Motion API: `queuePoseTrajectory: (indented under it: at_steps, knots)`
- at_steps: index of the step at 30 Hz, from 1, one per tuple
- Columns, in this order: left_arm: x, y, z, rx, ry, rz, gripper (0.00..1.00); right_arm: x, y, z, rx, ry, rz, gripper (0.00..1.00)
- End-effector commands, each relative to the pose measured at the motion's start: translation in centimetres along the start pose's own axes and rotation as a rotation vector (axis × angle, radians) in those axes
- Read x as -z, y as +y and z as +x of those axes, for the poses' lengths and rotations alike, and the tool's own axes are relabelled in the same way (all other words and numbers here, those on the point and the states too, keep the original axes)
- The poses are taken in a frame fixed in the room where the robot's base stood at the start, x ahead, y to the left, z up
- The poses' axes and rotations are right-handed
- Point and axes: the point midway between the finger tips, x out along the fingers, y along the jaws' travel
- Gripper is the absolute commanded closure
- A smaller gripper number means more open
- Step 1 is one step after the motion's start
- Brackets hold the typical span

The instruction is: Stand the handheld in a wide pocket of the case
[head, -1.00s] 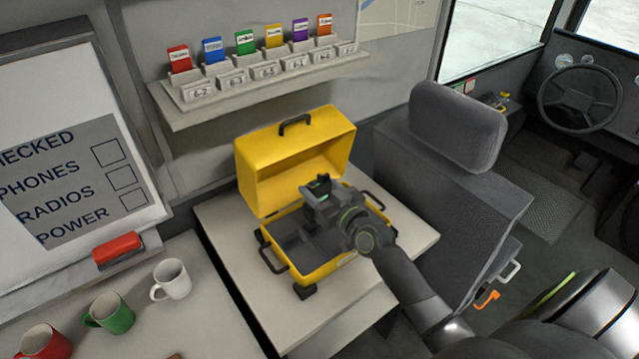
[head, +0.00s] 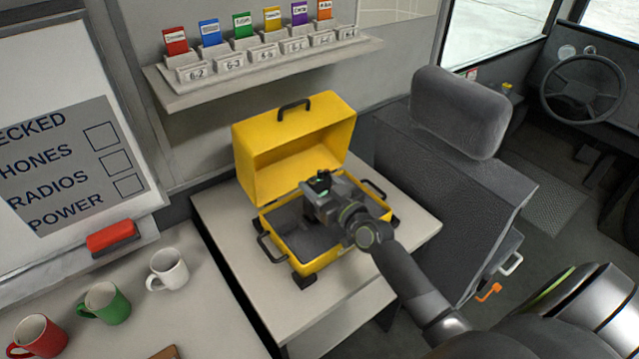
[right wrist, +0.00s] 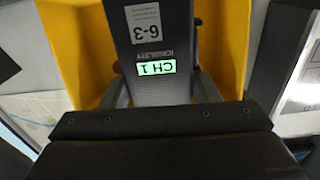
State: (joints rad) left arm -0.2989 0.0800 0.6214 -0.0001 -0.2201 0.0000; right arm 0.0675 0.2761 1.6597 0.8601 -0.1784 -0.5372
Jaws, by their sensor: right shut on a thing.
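The open yellow case (head: 262,182) stands on a light table, its lid raised at the back and grey foam with pockets inside. My right gripper (head: 322,190) is over the right part of the case, pointing down. It is shut on the dark handheld (right wrist: 158,45), which shows a lit "CH 1" screen and a white "6-3" label in the right wrist view. In the head view only the handheld's top (head: 321,178) shows above the gripper. Its lower end and the pocket under it are hidden, so I cannot tell how deep it sits. My left gripper is not in view.
A shelf (head: 265,75) behind holds several coloured cards in numbered stands. Red, green and white mugs (head: 167,268) stand on the near left counter. A grey seat (head: 450,150) is right of the table. The table's front left is bare.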

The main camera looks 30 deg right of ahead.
Motion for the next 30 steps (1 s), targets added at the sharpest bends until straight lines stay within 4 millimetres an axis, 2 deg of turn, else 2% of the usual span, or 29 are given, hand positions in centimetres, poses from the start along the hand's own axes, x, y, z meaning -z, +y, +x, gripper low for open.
queuePoseTrajectory:
  at_steps: [24,30]
  knots:
    - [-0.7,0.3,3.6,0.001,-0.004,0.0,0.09,-4.4,0.1,-0.1,-0.001,-0.01,0.005,0.79]
    - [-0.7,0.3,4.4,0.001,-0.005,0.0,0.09,-4.8,0.2,0.0,-0.001,-0.002,0.002,0.79]
